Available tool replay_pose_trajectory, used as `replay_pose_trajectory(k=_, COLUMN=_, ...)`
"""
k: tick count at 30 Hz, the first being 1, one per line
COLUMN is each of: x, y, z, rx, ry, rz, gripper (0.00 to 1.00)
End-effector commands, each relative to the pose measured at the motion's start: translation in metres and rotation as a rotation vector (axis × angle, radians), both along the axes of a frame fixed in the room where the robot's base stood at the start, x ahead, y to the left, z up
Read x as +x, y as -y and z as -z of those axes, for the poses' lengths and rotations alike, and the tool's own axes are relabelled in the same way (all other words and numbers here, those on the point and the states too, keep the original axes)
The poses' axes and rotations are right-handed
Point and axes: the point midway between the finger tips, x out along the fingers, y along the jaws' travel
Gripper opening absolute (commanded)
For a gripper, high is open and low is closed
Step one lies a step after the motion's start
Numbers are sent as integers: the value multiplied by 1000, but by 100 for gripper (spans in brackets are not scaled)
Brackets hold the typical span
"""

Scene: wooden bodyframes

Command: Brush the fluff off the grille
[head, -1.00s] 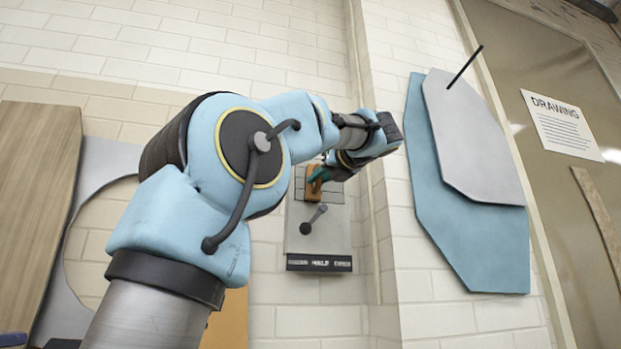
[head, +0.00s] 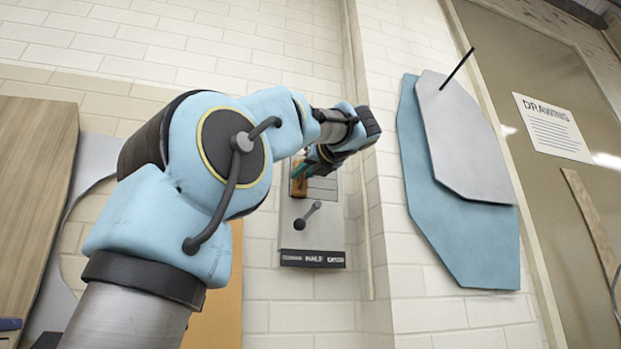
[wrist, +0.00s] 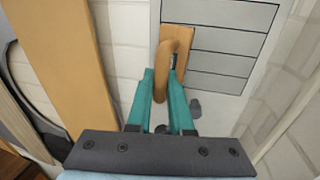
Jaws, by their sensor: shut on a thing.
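My gripper (wrist: 162,82) has its teal fingers closed on the curved handle of a wooden brush (wrist: 186,48). The brush also shows in the head view (head: 298,188), against the left part of the grille. The grille (wrist: 234,42) has grey horizontal slats and sits in the upper part of a grey wall panel; it is partly covered by the brush and gripper in the head view (head: 322,188). I cannot tell whether the bristles touch the slats. I cannot make out any fluff.
Below the grille, the panel carries a dark lever (head: 307,216) and a black label strip (head: 312,258). A wall corner juts out just right of the panel, with blue and grey boards (head: 455,190) beyond. An orange-brown board (wrist: 75,65) stands left of the panel.

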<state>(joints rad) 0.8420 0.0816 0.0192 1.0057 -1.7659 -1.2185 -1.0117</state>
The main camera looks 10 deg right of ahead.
Motion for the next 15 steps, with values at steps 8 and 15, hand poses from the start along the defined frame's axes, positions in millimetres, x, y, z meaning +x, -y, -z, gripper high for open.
replay_pose_trajectory(k=8, x=2, y=-4, z=0, rx=3, ry=0, rz=-9, gripper=0)
replay_pose_trajectory(k=15, x=-18, y=1, z=2, rx=3, ry=0, rz=-6, gripper=0)
